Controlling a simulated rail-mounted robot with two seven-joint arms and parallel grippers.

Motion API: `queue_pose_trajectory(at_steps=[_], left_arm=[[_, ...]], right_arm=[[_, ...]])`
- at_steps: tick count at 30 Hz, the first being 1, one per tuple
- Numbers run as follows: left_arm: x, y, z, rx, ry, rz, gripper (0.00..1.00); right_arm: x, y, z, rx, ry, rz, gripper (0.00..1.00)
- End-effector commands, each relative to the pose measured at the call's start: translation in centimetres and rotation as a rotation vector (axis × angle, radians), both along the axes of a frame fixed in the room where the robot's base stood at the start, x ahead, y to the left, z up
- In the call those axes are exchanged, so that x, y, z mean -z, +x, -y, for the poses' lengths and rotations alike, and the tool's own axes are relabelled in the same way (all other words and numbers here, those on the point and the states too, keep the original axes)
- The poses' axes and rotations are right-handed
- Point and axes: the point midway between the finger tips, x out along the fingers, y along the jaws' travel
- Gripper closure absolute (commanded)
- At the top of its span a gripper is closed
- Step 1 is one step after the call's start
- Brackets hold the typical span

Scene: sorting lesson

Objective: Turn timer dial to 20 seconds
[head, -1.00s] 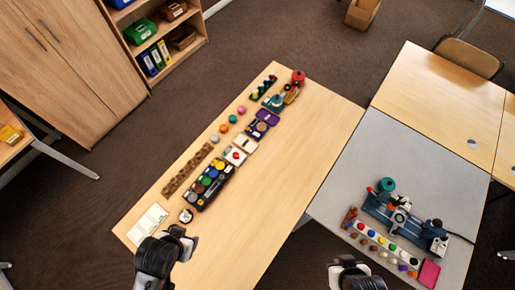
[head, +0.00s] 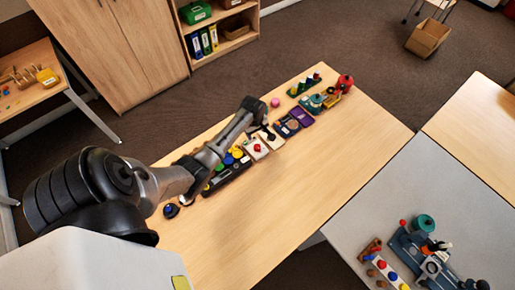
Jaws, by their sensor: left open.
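My left arm reaches in from the left over the wooden table, and my left gripper (head: 266,129) is at its far end, open, above the row of small devices. Under and beside the fingertips is a pale panel (head: 273,139); a white box with a red button (head: 256,149) is just nearer. No timer dial can be made out clearly; its markings and setting are too small to read. Whether the fingers touch anything cannot be told. A small dark round object (head: 171,210) lies by the near end of the row. My right gripper is not in view.
A dark tray with coloured knobs (head: 228,172) is partly behind my arm. A purple case (head: 301,117) and a red round object (head: 345,82) stand farther along. The wooden table's right side (head: 330,150) is clear. A grey table (head: 400,190) holds more devices.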

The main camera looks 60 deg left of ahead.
Motion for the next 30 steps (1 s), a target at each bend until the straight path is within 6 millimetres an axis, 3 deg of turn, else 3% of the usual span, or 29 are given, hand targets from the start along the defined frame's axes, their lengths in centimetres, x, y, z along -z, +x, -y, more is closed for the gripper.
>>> queue_pose_trajectory(at_steps=[18, 30], left_arm=[[10.6, 0.5, 0.0, -0.004, -0.001, -0.003, 0.39], [13.1, 0.7, 0.0, -0.004, 0.000, -0.002, 0.39]], right_arm=[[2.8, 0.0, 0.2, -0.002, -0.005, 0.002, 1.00], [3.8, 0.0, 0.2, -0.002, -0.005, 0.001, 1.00]])
